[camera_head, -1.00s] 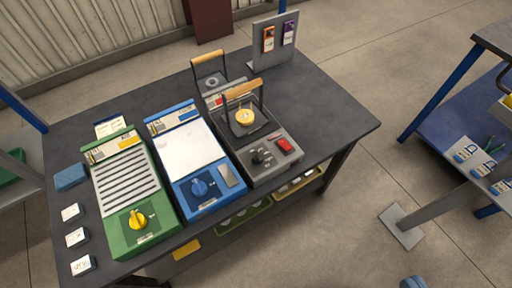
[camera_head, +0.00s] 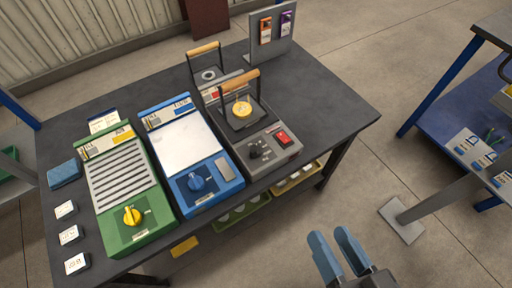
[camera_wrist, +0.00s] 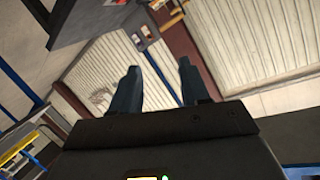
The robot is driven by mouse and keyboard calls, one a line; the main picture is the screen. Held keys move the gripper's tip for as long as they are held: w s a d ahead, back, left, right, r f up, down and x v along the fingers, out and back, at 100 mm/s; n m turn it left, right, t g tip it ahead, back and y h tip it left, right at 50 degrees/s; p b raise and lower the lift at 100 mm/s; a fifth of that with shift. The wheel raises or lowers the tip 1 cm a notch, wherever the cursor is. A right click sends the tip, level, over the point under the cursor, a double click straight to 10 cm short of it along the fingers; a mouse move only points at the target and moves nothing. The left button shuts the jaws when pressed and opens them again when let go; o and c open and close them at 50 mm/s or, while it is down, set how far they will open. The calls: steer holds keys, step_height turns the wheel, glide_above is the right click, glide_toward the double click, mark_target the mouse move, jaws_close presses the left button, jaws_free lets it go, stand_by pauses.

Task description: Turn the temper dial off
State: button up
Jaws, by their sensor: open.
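Three bench units with dials stand side by side on the dark table. The green unit (camera_head: 139,232) has a yellow dial (camera_head: 132,216), the blue unit (camera_head: 206,204) a blue dial (camera_head: 197,181), and the grey unit (camera_head: 267,164) a black knob (camera_head: 256,152). The labels are too small to read, so I cannot tell which is the temper dial or its setting. My gripper (camera_head: 332,235) is open and empty, off the table's front edge, right of and apart from all the dials. In the wrist view my gripper (camera_wrist: 158,66) faces the corrugated wall, with no dial visible.
The grey unit has a red switch (camera_head: 283,138) and a raised wooden-handled frame (camera_head: 240,85). A tag stand (camera_head: 270,45) is at the back right. Small white-topped blocks (camera_head: 69,235) line the left edge. The table's right corner (camera_head: 350,117) is clear.

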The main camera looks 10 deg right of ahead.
steer(key=shift+o, duration=1.4)
steer(key=w+a+f+m+y+b, duration=0.1)
steer(key=w+a+y, duration=0.1)
steer(key=w+a, duration=0.3)
steer(key=shift+x, duration=0.9)
steer(key=w+a+r+n+g+y+b, duration=0.35)
steer(key=w+a+y, duration=0.55)
steer(key=w+a, duration=0.7)
steer(key=n+g+h+b, duration=0.6)
steer(key=g+h+b, duration=0.3)
steer(key=g+h, duration=0.3)
glide_above(256, 147)
steer(key=shift+t, duration=0.25)
steer(key=f, duration=1.1)
steer(key=shift+a+f, duration=0.3)
steer(key=shift+d, duration=0.3)
steer(key=shift+d+f, duration=0.1)
steer(key=shift+f, duration=0.3)
steer(key=shift+f+b, duration=0.3)
steer(key=shift+f, duration=3.15)
